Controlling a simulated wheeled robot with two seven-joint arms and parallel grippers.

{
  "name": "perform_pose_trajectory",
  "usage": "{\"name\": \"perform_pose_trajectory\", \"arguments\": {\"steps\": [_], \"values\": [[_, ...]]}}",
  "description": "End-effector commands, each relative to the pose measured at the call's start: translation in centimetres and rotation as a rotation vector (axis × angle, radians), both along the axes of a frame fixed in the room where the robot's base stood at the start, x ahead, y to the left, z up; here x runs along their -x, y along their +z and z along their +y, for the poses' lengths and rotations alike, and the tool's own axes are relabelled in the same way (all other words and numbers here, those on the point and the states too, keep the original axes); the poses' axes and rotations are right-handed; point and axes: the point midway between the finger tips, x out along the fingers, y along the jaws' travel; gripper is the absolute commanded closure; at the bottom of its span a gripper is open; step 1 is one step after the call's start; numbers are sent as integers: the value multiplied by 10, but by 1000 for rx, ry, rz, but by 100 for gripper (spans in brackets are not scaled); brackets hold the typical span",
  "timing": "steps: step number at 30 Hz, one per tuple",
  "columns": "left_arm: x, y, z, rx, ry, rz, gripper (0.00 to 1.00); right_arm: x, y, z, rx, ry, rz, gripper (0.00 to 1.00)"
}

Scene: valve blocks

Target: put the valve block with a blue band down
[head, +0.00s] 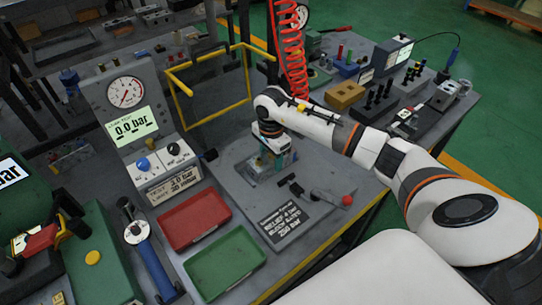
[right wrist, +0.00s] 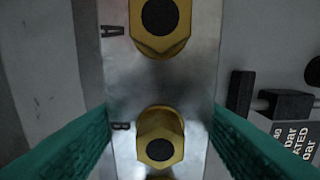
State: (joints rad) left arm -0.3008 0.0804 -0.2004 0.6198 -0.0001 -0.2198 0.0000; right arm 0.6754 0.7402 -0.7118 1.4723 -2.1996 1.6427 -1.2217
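My right gripper (head: 272,160) points down over the grey test fixture plate (head: 235,155) in the middle of the bench. In the right wrist view, its green fingertips (right wrist: 160,120) press against both sides of a silvery metal valve block (right wrist: 160,87). The block has brass hex ports and the letters A and B. In the head view, the block (head: 258,168) is mostly hidden by my gripper, at or just above the plate; I cannot tell whether it touches. No blue band is clear in either view. My left gripper is not in view.
A red tray (head: 195,219) and a green tray (head: 226,263) lie in front of the fixture. A red-knobbed lever (head: 346,200) is at its right. A gauge panel (head: 128,108) stands left, a yellow frame (head: 178,80) behind. Other parts crowd the back right.

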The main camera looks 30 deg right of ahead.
Motion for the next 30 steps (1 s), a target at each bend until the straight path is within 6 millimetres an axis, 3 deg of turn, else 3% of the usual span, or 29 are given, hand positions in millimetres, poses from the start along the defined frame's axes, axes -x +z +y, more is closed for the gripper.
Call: {"name": "perform_pose_trajectory", "arguments": {"steps": [1,3,20,23,30], "values": [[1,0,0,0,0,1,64,0,0,0,0,0,1,38],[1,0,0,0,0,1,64,0,0,0,0,0,0,28],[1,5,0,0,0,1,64,-3,8,0,-3,-1,-12,28],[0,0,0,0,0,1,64,-5,17,0,-2,-1,-18,28],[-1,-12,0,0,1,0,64,-3,66,0,0,0,-13,28]]}}
